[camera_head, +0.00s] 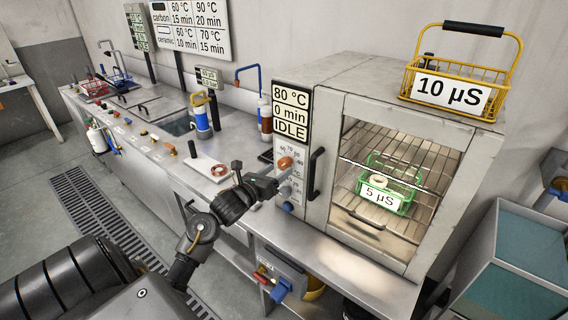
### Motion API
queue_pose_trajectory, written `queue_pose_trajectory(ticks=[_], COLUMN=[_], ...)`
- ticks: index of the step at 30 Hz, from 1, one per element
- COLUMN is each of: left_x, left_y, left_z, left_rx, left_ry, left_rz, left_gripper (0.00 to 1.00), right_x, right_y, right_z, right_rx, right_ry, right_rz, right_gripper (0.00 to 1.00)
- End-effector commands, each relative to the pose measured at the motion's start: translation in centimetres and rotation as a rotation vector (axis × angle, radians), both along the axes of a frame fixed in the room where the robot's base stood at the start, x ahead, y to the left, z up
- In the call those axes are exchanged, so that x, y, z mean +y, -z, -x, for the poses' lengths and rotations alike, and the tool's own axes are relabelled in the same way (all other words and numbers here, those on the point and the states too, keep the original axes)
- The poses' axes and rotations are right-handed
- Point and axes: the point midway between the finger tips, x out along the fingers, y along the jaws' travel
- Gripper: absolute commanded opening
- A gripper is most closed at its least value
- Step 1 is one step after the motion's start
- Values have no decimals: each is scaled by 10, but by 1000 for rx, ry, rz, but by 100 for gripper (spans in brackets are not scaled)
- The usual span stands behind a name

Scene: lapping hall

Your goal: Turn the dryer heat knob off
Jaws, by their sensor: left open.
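The dryer (385,112) is a grey cabinet with a glass door, standing on the steel bench. Its display (291,113) reads 80 °C, 0 min, IDLE. On the narrow panel below it is an orange knob (285,163) beside a printed temperature scale; its exact setting is too small to read. A blue knob (287,206) sits lower on the panel. My left gripper (283,181) is open in front of the panel, just below the orange knob, and hides part of the panel. I cannot tell whether it touches anything. My right gripper is not in view.
The dryer's dark door handle (315,173) is close to the right of my left gripper. A green basket (386,188) labelled 5 µS is inside the dryer. A yellow basket (459,72) labelled 10 µS stands on top. A white plate with a rod (208,165) lies left on the bench.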

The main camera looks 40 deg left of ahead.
Motion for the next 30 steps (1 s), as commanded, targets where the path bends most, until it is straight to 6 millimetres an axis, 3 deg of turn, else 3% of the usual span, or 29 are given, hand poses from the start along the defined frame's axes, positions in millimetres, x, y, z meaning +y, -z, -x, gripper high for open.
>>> queue_pose_trajectory(ticks=[7,19,27,30], left_x=[0,0,0,0], left_y=[-1,0,0,0], left_z=[-31,-37,-37,-37], left_rx=[0,0,0,0], left_ry=[0,1,1,0], left_rz=[2,0,0,0], left_gripper=[59,57,22,14], right_x=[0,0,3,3], right_y=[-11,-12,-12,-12], right_z=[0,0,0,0], right_rx=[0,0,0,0], right_ry=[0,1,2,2], right_rz=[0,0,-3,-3], right_gripper=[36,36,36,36])
